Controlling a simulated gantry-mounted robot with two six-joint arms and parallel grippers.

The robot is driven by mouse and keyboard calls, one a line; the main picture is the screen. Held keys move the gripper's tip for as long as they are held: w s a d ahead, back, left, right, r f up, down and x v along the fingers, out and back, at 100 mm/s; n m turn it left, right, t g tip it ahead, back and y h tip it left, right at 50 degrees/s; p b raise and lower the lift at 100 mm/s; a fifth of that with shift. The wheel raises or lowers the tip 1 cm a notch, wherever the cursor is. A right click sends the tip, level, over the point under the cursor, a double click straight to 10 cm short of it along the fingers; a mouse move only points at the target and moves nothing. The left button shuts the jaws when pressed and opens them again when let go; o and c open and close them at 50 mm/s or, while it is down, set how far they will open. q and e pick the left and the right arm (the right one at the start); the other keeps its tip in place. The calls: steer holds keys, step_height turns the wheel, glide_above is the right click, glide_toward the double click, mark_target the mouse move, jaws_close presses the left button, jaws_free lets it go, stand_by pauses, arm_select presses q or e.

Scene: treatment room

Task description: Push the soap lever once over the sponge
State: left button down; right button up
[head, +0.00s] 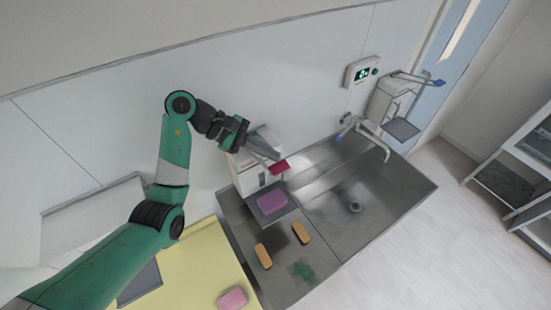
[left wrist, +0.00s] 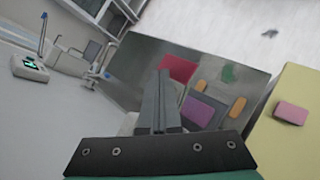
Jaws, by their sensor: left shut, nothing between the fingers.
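A white soap dispenser (head: 250,176) is on the wall above the left end of the steel sink, with a red lever (head: 280,167) sticking out at its front. A purple sponge (head: 272,201) lies on the grey tray below the lever. My left gripper (head: 274,155) is shut and empty, its fingertips close to the lever. In the left wrist view the shut fingers (left wrist: 161,78) point at the near side of the red lever (left wrist: 178,68), with the purple sponge (left wrist: 197,111) beyond. I cannot tell whether they touch the lever. My right gripper is not in view.
Two orange blocks (head: 301,232) and a green piece (head: 303,271) lie on the sink's drainboard. A pink block (head: 232,298) is on the yellow surface (head: 205,262). A faucet (head: 372,143) and a second dispenser with a blue lever (head: 438,83) stand to the right.

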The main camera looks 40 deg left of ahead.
arm_select(q)
steer(key=shift+d+f+b, duration=0.25)
steer(key=shift+f+b, duration=0.45)
steer(key=shift+f, duration=0.2)
stand_by(0.5)
steer(key=shift+r, duration=0.1)
stand_by(0.5)
steer(key=shift+a+r+p, duration=0.25)
steer(key=shift+r+p, duration=0.2)
steer(key=shift+r, duration=0.5)
steer(key=shift+a+r+p, duration=0.25)
steer(key=shift+r+p, duration=0.2)
steer(key=shift+r, duration=0.45)
steer(key=r+p, duration=0.1)
steer(key=r, duration=0.1)
steer(key=a+r+p, duration=0.1)
steer(key=r, duration=0.2)
steer(key=shift+w+a, duration=0.1)
steer(key=shift+w, duration=0.1)
